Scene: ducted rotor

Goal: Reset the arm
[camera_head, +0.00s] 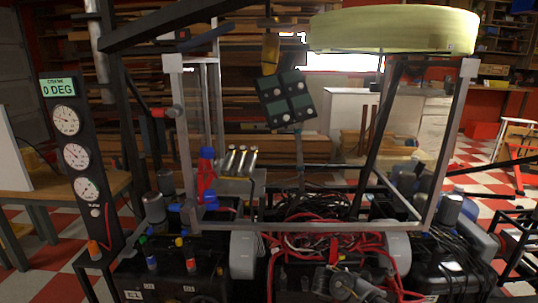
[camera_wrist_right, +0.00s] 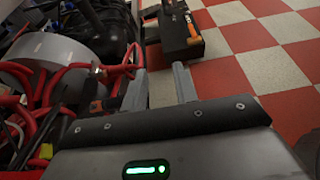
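My right gripper (camera_wrist_right: 159,70) shows in the right wrist view. Its two grey fingers are apart with nothing held between them. It hangs above the floor, beside a heap of red and black cables (camera_wrist_right: 60,90). I cannot make out either gripper in the head view. In the head view, a metal frame (camera_head: 330,226) stands around the machine, with a pale green rotor duct (camera_head: 390,30) at its upper right. Which part the task calls the arm, I cannot tell.
A gauge post (camera_head: 70,150) reading "0 DEG" stands at the left of the head view. A red and blue fitting (camera_head: 207,180) sits inside the frame. A black box with an orange item (camera_wrist_right: 180,35) lies ahead of my right gripper. Red and white checkered floor (camera_wrist_right: 265,60) is open at right.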

